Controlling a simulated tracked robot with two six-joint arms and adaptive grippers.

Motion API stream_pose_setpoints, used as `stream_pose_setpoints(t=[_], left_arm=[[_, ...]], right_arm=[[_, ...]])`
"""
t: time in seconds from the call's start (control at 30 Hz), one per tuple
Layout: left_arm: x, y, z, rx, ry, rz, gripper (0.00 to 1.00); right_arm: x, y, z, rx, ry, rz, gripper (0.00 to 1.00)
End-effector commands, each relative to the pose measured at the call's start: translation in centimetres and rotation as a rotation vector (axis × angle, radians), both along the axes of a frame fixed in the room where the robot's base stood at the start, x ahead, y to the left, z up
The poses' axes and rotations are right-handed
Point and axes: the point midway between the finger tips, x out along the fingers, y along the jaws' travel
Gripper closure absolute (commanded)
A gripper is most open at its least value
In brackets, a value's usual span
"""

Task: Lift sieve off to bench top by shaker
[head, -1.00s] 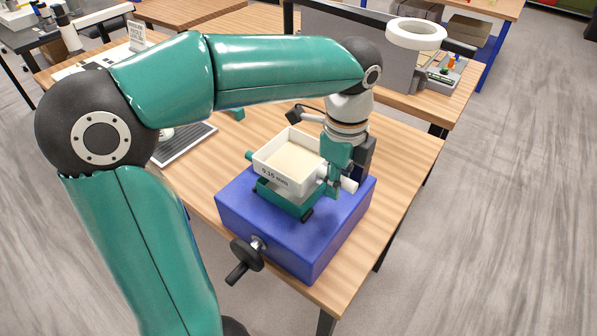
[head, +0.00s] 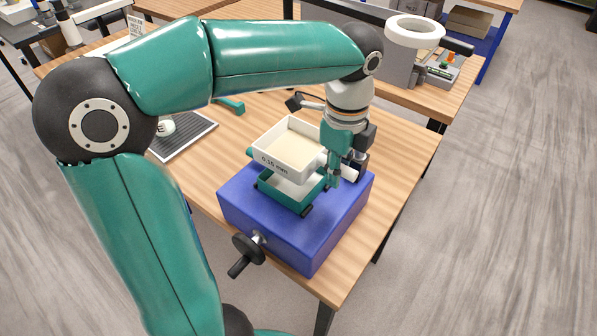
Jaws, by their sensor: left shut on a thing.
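The white square sieve (head: 287,160), marked 0.15 mm, has a pale sandy mesh or content inside. It is raised above the teal tray (head: 283,193) on top of the blue shaker (head: 300,225), with a gap between them. A pale layer shows inside the teal tray. My left gripper (head: 333,170) is shut on the sieve at its right side, and its fingertips are partly hidden. The wooden bench top (head: 397,190) shows around the shaker. My right gripper is not in view.
A black crank handle (head: 243,254) sticks out of the shaker's front. A dark-edged mat (head: 186,138) lies on the bench left of the shaker. A ring-shaped white lamp (head: 415,31) stands behind. Bare bench shows right of the shaker.

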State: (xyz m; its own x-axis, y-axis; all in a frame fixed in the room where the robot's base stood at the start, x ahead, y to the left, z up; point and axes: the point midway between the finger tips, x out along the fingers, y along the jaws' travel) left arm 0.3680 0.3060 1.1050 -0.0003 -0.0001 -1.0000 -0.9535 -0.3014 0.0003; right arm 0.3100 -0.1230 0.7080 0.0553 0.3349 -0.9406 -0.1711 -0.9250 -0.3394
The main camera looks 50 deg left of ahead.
Motion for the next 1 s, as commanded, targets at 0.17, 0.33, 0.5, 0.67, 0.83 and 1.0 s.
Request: stream_pose_setpoints(t=[0.17, 0.33, 0.5, 0.67, 0.83, 1.0], left_arm=[[0.0, 0.0, 0.8, 0.000, 0.000, 0.000, 1.00], [0.0, 0.0, 2.6, 0.000, 0.000, 0.000, 1.00], [0.0, 0.0, 4.3, 0.000, 0.000, 0.000, 1.00], [0.0, 0.0, 5.1, 0.000, 0.000, 0.000, 1.00], [0.0, 0.0, 5.0, 0.000, 0.000, 0.000, 1.00], [0.0, 0.0, 5.0, 0.000, 0.000, 0.000, 1.00]], right_arm=[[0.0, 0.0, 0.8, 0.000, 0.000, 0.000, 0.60], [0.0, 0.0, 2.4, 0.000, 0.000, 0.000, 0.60], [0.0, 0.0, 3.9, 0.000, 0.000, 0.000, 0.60], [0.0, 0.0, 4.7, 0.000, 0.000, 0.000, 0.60], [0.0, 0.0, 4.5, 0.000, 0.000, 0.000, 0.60], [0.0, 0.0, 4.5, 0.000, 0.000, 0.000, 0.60]])
